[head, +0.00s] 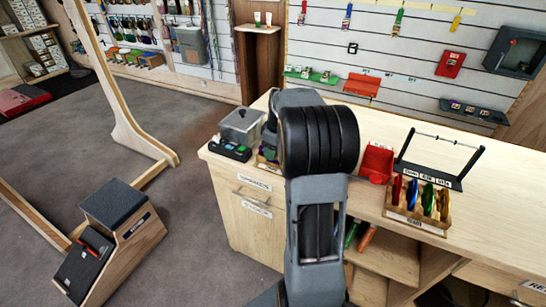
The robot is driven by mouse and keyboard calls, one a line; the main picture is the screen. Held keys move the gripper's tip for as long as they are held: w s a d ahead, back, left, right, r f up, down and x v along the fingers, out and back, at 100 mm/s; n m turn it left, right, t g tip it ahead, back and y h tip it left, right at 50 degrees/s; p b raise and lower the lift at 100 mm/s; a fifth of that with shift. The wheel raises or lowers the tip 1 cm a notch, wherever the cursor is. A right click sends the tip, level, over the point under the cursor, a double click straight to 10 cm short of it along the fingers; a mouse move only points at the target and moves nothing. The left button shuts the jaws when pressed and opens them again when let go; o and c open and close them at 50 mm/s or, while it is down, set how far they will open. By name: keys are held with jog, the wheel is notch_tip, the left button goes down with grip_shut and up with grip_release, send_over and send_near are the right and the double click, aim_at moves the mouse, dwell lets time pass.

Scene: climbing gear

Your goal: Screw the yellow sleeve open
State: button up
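A wooden rack (418,224) on the counter holds several upright carabiners side by side. They are red (396,189), blue (412,194), green (428,199) and yellow-gold (444,205). The yellow one stands at the right end. Its sleeve is too small to make out, and I cannot tell whether it is screwed open or closed. My arm rises in the middle of the view, to the left of the rack and apart from it. My gripper is mostly hidden behind my arm joint, near the counter's left part; its fingers cannot be made out.
A black frame with a crossbar (446,140) stands behind the rack. A red bin (376,163) is left of it. A grey lidded box (242,126) and a dark tray (230,150) sit at the counter's left end. The counter right of the rack (500,225) is clear.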

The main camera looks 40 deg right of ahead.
jog(key=shift+f+b, duration=0.9)
jog(key=shift+f, duration=0.45)
jog(key=shift+d, duration=0.1)
jog(key=shift+w+d+p, duration=0.35)
jog(key=shift+d, duration=0.2)
jog(key=shift+r, duration=0.1)
jog(key=shift+a+r+p, duration=0.1)
jog(key=shift+r+p, duration=1)
jog(key=shift+r, duration=0.25)
jog(key=shift+s+a+b, duration=0.3)
jog(key=shift+a+b, duration=0.1)
jog(key=shift+a, duration=0.25)
jog(key=shift+f, duration=0.25)
